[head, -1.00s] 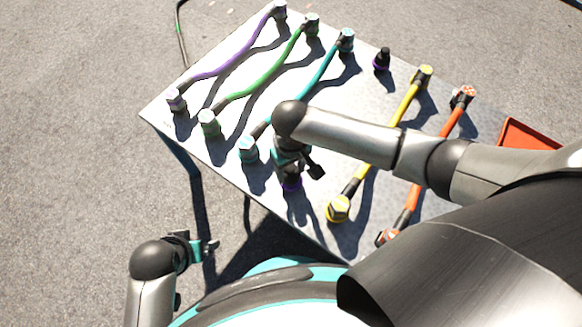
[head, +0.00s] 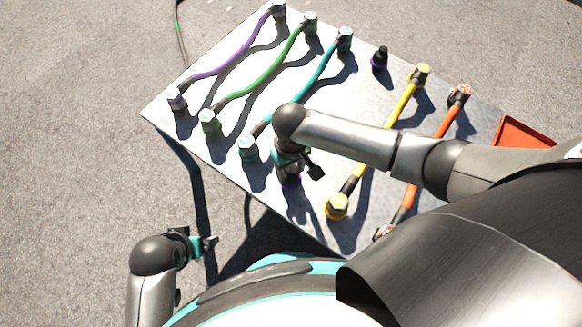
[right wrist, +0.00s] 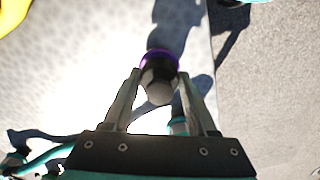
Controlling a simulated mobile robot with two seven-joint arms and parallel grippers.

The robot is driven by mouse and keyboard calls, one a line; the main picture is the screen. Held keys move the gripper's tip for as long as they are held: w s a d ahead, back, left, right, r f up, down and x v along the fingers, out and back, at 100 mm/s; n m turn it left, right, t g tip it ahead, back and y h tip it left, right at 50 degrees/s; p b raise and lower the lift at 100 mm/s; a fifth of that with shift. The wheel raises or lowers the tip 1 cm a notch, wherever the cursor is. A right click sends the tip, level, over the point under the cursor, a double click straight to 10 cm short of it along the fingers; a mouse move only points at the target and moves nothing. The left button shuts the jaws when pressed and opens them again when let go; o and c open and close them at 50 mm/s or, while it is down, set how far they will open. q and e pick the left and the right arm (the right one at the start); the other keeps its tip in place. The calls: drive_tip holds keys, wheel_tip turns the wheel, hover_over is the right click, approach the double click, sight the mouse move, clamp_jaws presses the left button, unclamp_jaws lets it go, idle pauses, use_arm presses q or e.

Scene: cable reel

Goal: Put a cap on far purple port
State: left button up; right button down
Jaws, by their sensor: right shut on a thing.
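The far purple port (head: 379,60) stands upright near the table's far edge, black on top with a purple ring at its base. The near purple port (head: 291,181) is mostly hidden under my right gripper (head: 291,170) at the near edge. In the right wrist view, my right gripper (right wrist: 160,84) has its fingers on either side of a dark piece with a grey faceted end (right wrist: 160,87) and a purple ring (right wrist: 159,60). It is shut on this piece, which looks like a cap at the near purple port. My left gripper (head: 205,244) hangs off the table; its opening is unclear.
The metal table (head: 165,108) carries purple (head: 225,62), green (head: 270,72), teal (head: 318,72), yellow (head: 402,105) and orange (head: 447,123) cables between connectors. A red tray (head: 522,134) lies at the right edge. My right arm crosses above the table.

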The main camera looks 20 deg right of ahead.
drive_tip(key=shift+f, duration=0.3)
idle(0.4)
drive_tip(key=shift+c, duration=0.6)
unclamp_jaws()
